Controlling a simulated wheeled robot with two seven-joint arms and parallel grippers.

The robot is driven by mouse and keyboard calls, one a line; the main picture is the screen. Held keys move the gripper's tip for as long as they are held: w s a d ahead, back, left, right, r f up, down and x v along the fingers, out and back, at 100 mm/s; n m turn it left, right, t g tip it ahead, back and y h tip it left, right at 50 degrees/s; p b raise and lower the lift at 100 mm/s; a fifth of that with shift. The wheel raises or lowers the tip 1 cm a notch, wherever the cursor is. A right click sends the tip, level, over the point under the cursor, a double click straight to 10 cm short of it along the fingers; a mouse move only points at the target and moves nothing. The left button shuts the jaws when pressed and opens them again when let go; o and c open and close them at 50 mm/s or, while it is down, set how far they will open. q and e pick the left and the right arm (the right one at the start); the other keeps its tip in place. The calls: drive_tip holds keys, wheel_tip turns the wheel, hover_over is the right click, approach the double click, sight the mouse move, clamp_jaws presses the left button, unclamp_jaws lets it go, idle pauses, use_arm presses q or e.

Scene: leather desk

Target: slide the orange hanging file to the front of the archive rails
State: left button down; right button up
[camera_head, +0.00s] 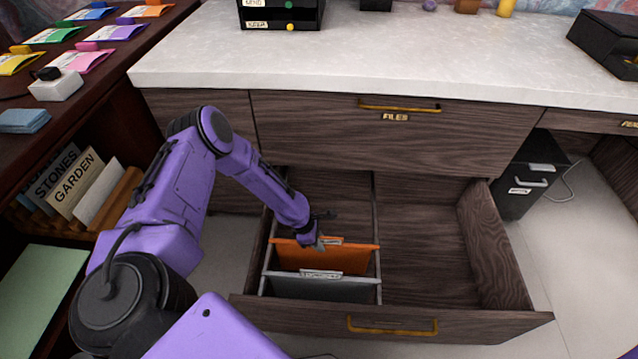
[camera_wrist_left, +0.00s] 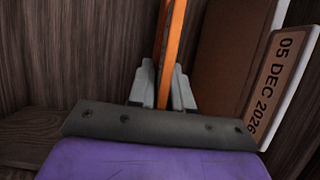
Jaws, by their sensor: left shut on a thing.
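The orange hanging file (camera_head: 322,258) hangs between the archive rails (camera_head: 375,215) in the left part of the open lower drawer. A grey hanging file (camera_head: 322,290) with a label hangs in front of it, close to the drawer front. My left gripper (camera_head: 318,240) reaches down from the left arm to the top edge of the orange file. In the left wrist view the gripper (camera_wrist_left: 162,85) is shut on the orange file (camera_wrist_left: 171,45), with a finger on each side of its thin edge. My right gripper is not in view.
The drawer's front panel (camera_head: 400,323) has a brass handle. The right part of the drawer is empty (camera_head: 425,250). The closed FILES drawer (camera_head: 395,135) is above, under the pale desktop (camera_head: 370,55). A dark box (camera_head: 528,185) stands right of the drawer.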

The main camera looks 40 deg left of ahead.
use_arm(q)
drive_tip(key=s+d, duration=0.1)
drive_tip(key=s+p, duration=0.1)
drive_tip(key=s, duration=0.1)
drive_tip(key=s+d, duration=0.1)
drive_tip(key=shift+s+d+p, duration=0.15)
drive_tip(key=shift+d+p, duration=0.15)
drive_tip(key=shift+p, duration=0.05)
idle(0.3)
drive_tip(key=c, duration=1)
unclamp_jaws()
drive_tip(key=shift+o, duration=0.2)
drive_tip(key=p+v, duration=0.3)
drive_tip(key=v, duration=0.7)
drive_tip(key=shift+r+p, duration=0.25)
drive_tip(key=shift+p, duration=0.15)
